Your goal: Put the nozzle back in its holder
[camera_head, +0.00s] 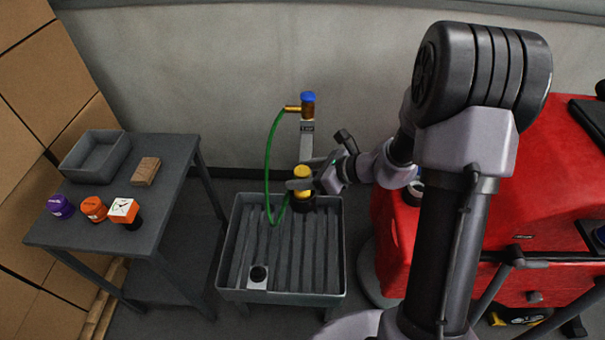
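The yellow nozzle (302,172) is upright above the back of the grey ribbed basin (229,250). My gripper (305,178) comes in from the right with its fingers around the nozzle and appears shut on it. A green hose (267,160) hangs in a loop from the brass tap (293,109) and rises toward the nozzle. A dark round part (303,204) shows right below the nozzle; I cannot tell whether it belongs to it. A small light block with a black round opening (258,274), which looks like the holder, sits at the basin's front left.
A blue knob (308,97) tops the tap post. A dark table (170,190) at left bears a grey bin (94,156), a brown block (145,171) and several small coloured items. A red machine (400,225) stands close on the right. The basin's middle is clear.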

